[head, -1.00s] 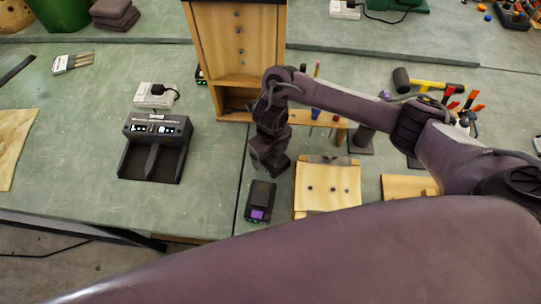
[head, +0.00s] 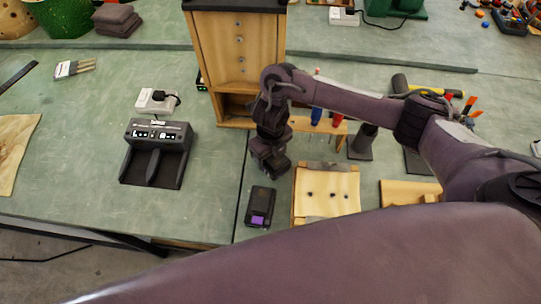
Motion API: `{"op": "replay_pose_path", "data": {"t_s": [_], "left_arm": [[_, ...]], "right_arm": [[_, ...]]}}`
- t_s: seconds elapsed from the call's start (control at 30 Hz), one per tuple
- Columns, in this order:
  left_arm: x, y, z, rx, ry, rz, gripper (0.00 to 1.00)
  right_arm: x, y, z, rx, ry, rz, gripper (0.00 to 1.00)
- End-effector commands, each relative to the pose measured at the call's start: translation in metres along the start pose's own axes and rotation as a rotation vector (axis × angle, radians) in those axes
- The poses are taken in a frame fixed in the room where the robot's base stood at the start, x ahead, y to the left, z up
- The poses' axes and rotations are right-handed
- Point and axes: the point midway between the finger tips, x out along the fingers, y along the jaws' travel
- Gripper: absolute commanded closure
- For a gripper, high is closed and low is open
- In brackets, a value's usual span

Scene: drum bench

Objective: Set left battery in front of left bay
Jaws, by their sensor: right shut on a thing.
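A black two-bay charger (head: 157,137) stands on the bench left of centre. Its two bays look empty, and the left bay (head: 138,166) is the nearer to the picture's left edge. My right gripper points down over the bench, right of the charger. My left gripper is not in view.
A wooden cabinet (head: 237,55) stands behind my right gripper. A wooden block with dark holes (head: 327,194) lies right of the labelled battery. A white socket box (head: 155,101) with a plug is behind the charger. The bench between charger and labelled battery is clear.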

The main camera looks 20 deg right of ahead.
Motion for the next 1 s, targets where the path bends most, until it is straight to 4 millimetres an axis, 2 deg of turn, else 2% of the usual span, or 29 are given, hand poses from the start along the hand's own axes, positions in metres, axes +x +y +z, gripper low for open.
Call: {"op": "replay_pose_path", "data": {"t_s": [0.03, 0.13, 0.5, 0.7, 1.0], "left_arm": [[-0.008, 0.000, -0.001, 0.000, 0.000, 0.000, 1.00], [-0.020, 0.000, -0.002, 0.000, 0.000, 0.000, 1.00], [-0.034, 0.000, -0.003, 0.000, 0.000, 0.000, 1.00], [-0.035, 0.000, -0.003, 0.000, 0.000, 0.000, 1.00], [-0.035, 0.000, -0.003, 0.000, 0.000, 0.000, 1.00]], "right_arm": [[-0.017, -0.001, 0.003, -0.003, -0.008, -0.004, 0.78], [-0.042, -0.002, 0.003, -0.003, -0.008, -0.006, 0.78], [-0.120, -0.001, 0.002, -0.003, -0.007, -0.004, 0.78], [-0.150, -0.001, 0.001, -0.002, -0.005, -0.004, 0.78], [-0.172, 0.000, 0.001, 0.000, -0.002, 0.000, 0.78]]}}
